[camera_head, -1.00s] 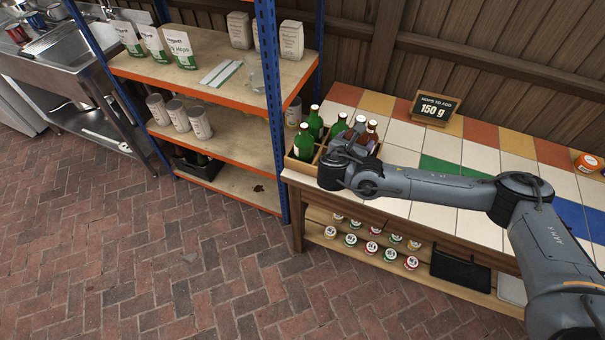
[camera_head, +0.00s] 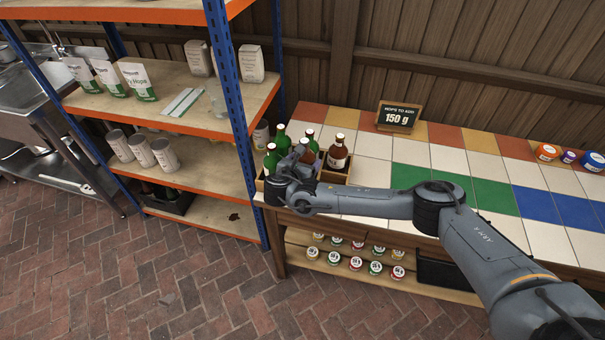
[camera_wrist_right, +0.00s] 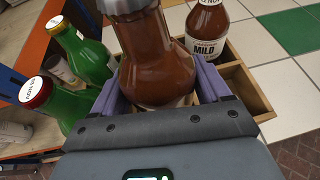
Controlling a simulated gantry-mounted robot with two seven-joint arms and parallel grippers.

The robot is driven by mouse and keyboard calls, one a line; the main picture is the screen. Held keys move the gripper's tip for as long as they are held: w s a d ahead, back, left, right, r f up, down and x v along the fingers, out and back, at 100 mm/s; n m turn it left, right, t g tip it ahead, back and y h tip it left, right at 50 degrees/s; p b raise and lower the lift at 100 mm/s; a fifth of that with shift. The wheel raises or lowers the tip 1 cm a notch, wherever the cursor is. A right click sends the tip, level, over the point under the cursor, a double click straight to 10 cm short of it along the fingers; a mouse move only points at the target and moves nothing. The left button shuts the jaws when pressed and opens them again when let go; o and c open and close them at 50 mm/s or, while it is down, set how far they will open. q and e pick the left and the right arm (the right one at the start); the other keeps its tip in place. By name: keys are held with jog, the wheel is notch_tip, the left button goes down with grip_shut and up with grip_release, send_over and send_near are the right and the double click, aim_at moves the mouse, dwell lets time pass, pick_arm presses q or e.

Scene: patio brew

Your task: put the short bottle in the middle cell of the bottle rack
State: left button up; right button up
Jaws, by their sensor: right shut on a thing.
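My right gripper (camera_head: 303,165) is shut on a brown bottle with a pale cap (camera_wrist_right: 158,62), upright between its fingers in the wrist view. I take it for the short bottle. The wooden bottle rack (camera_head: 334,177) is at the left end of the tiled counter, partly hidden by my wrist. The gripper is over or in the rack; whether the held bottle's base touches a cell floor is hidden. A brown bottle with a white label (camera_head: 337,153) stands in the rack to the right. Green bottles (camera_head: 271,159) stand on the left side. My left gripper is not in view.
Empty rack cells show at the right in the wrist view. A blue and orange shelf unit (camera_head: 238,120) stands close left of the rack. A hops sign (camera_head: 398,117) stands behind on the counter (camera_head: 440,160), which is mostly clear to the right.

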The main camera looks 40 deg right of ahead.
jog(key=shift+w+a+f, duration=0.15)
jog(key=shift+w+a, duration=0.05)
jog(key=shift+w, duration=0.1)
jog(key=shift+f+b, duration=0.7)
jog(key=shift+f, duration=1.25)
jog(key=shift+f, duration=0.15)
jog(key=o, duration=1.2)
jog(key=shift+o, duration=0.2)
